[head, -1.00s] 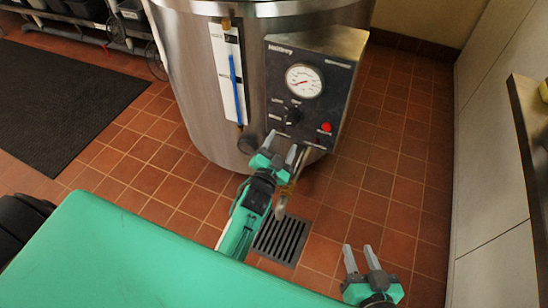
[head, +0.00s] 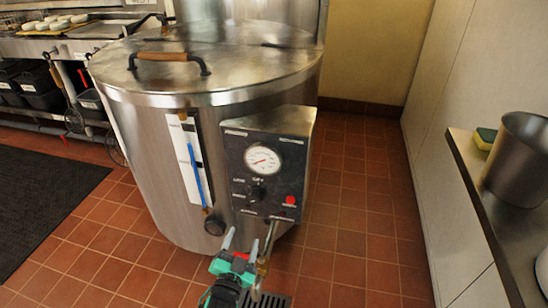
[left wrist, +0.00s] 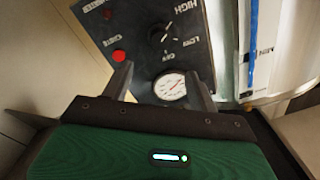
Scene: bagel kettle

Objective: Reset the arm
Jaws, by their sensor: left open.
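My left gripper (head: 248,241) is low in the head view, in front of the kettle's lower front, by a brass-coloured drain tap (head: 265,255). It is open, with nothing seen between its fingers. In the left wrist view, its two dark fingers (left wrist: 160,86) stand apart in front of the control panel (left wrist: 150,40). The large steel kettle (head: 150,150) stands on the floor with its lid (head: 215,75) on. Whether the gripper touches the tap cannot be told. My right gripper is out of view.
The panel carries a gauge (head: 263,160), a knob (head: 256,192) and a red button (head: 291,200). A counter (head: 490,230) with a steel pot (head: 518,160) and sponge (head: 486,138) is at the right. Tiled floor (head: 350,220) is clear between kettle and wall.

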